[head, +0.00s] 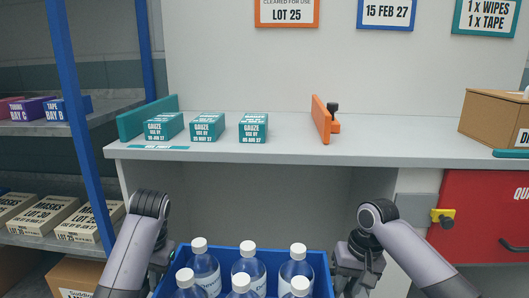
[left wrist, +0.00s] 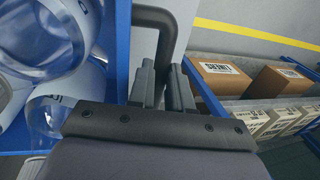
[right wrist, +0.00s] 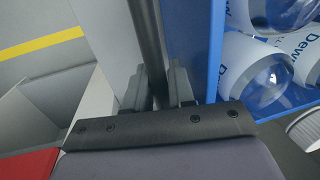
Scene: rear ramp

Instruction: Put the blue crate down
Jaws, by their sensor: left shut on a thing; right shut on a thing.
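The blue crate (head: 319,262) is at the bottom middle of the head view, low in front of the grey counter. It holds several clear bottles (head: 250,267) with white caps, standing upright. My left gripper (head: 163,255) is at the crate's left side; in the left wrist view its fingers (left wrist: 163,90) are closed around a dark bar handle beside the blue wall (left wrist: 122,50). My right gripper (head: 352,262) is at the right side; in the right wrist view its fingers (right wrist: 158,88) are closed on a similar dark handle. The crate's underside is hidden.
The counter top (head: 400,145) carries several teal gauze boxes (head: 207,126), an orange divider (head: 322,119) and a cardboard box (head: 495,118); its middle right is clear. Shelves with a blue post (head: 80,115) stand left, a red cabinet (head: 485,215) right.

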